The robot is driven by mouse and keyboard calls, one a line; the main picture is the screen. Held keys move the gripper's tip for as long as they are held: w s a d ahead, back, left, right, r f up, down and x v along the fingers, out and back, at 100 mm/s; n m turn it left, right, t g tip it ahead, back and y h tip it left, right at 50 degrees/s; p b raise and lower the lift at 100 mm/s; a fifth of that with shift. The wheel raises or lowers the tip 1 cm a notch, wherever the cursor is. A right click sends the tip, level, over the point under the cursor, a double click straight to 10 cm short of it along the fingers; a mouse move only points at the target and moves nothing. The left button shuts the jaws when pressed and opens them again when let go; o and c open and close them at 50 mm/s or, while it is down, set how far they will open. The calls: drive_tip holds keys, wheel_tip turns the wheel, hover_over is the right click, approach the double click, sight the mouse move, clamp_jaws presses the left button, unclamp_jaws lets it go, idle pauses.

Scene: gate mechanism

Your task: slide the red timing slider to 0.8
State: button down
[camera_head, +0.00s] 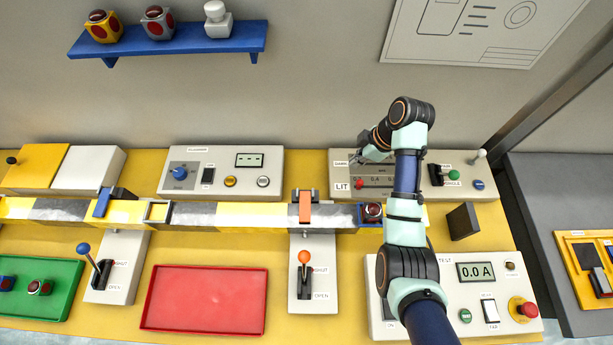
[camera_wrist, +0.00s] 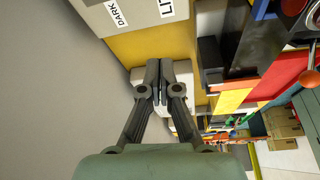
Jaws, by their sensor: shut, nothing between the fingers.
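The red timing slider (camera_head: 358,184) shows as a small red knob at the left end of a dark scale on the beige panel (camera_head: 342,170), just right of the LIT label. The scale's numbers are small and partly hidden by my arm, so its exact value cannot be read. My gripper (camera_head: 361,162) is at the panel's upper left, near the DARK label and behind the knob, apart from it. In the wrist view my gripper (camera_wrist: 160,68) has its fingers together, empty, beside the labelled panel edge (camera_wrist: 160,35). The slider is not visible there.
The yellow and grey rail (camera_head: 260,214) runs in front, with an orange gate (camera_head: 306,206). Another beige panel (camera_head: 222,173) stands left, with a gap between. The wall is close behind.

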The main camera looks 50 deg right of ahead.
sight(359, 184)
drive_tip(key=x, duration=0.3)
drive_tip(key=b+x, duration=0.1)
drive_tip(key=x, duration=0.2)
drive_tip(key=s+b+x, duration=0.1)
drive_tip(key=x, duration=0.2)
drive_tip(key=shift+w+d+f, duration=0.1)
drive_tip(key=shift+d+f, duration=0.1)
drive_tip(key=shift+f, duration=0.35)
drive_tip(key=s, duration=0.1)
drive_tip(key=s+d, duration=0.1)
drive_tip(key=shift+s+d+f, duration=0.25)
drive_tip(key=shift+s+f, duration=0.1)
drive_tip(key=shift+s, duration=0.05)
drive_tip(key=shift+s+d, duration=0.1)
drive_tip(key=shift+s, duration=0.15)
